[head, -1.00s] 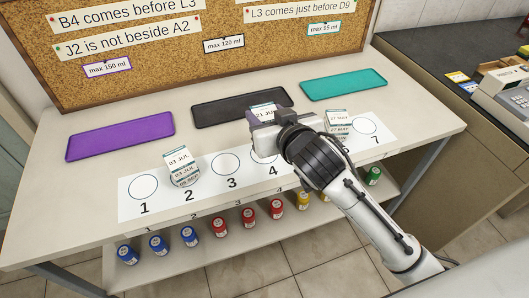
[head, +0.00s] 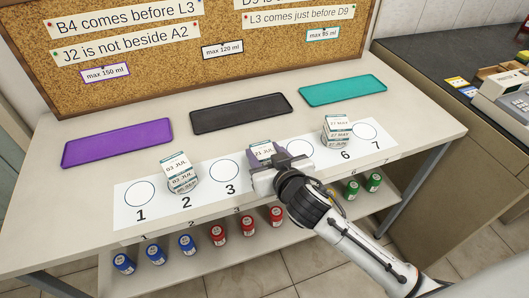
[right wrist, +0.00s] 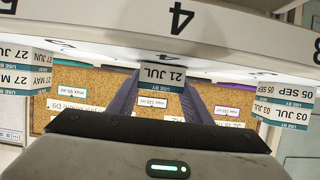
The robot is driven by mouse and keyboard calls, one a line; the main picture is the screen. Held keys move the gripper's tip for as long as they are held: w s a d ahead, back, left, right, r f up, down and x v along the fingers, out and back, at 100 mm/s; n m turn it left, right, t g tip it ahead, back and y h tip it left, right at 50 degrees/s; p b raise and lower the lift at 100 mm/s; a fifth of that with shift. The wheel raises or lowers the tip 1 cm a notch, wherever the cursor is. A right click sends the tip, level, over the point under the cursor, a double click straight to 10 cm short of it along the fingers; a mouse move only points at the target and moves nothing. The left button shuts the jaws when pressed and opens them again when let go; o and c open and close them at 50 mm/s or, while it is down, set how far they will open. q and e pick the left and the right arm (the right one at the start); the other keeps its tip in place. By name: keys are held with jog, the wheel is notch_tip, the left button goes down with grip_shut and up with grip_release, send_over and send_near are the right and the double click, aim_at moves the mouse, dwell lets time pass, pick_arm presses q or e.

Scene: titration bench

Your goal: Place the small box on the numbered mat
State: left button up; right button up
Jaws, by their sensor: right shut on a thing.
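I cannot tell whether the box touches the mat. The gripper hides circle 4 and part of the box. My left gripper is not in view.
Stacked boxes stand at place 2 (head: 178,172) and place 6 (head: 337,130), either side of the gripper. Circles 1, 3, 5 and 7 look empty. Purple (head: 118,143), black (head: 241,113) and teal (head: 343,90) trays lie behind. Capped bottles (head: 217,234) stand on the lower shelf.

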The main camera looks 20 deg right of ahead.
jog(key=shift+f, duration=0.15)
jog(key=o, duration=1.1)
jog(key=shift+c, duration=0.2)
jog(key=shift+r, duration=0.2)
jog(key=v, duration=1.2)
